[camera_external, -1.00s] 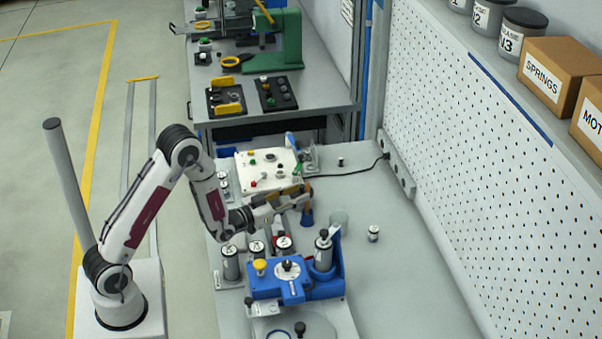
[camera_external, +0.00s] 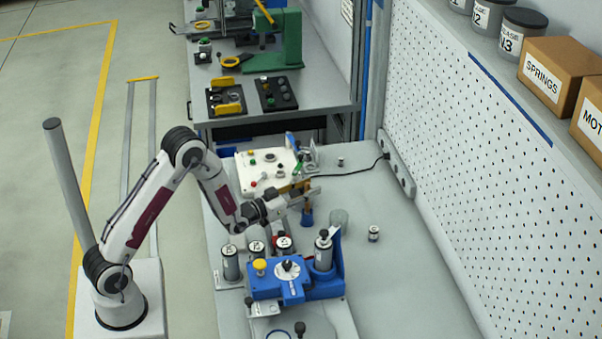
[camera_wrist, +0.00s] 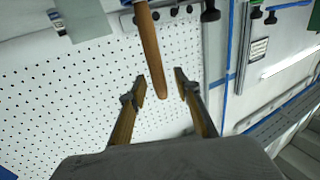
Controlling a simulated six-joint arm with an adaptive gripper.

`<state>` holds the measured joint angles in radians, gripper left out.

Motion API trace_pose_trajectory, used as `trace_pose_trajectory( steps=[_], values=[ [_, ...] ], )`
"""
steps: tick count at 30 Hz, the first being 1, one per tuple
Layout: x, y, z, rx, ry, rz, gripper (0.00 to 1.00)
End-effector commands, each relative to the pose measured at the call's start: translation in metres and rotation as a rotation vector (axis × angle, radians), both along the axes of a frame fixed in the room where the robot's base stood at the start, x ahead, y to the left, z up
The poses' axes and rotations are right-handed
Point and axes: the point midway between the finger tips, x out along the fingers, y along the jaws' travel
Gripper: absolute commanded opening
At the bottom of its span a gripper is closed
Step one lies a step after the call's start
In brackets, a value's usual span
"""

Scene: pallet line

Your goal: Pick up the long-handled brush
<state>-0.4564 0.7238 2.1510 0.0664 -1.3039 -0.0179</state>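The long-handled brush shows as a brown wooden handle (camera_wrist: 149,45) in the wrist view, hanging from the top edge down between my fingertips. Its bristle end is out of that view. In the external view the brown handle (camera_external: 307,207) stands upright at a small blue holder (camera_external: 307,218), partly hidden by my gripper. My gripper (camera_wrist: 160,87) is open in the wrist view, with a clear gap on both sides of the handle. In the external view my gripper (camera_external: 306,192) is at the handle, above the blue holder.
A blue fixture (camera_external: 292,285) and several labelled cylinders (camera_external: 231,265) stand in front. A white control box (camera_external: 250,170) is behind. The bench right of the small jar (camera_external: 374,234) is free.

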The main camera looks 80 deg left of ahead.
Motion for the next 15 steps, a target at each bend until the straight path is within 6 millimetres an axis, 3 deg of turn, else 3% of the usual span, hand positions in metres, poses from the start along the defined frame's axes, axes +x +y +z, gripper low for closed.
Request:
trace_pose_trajectory(
  steps=[5,9,15],
  values=[
    [-0.0001,0.0,0.0001,0.0,0.0,0.0,0.32],
    [-0.0001,0.0,0.0002,0.0,0.0,0.0,0.0],
    [-0.0001,0.0,0.0003,0.0,-0.001,0.0,0.0]
  ],
)
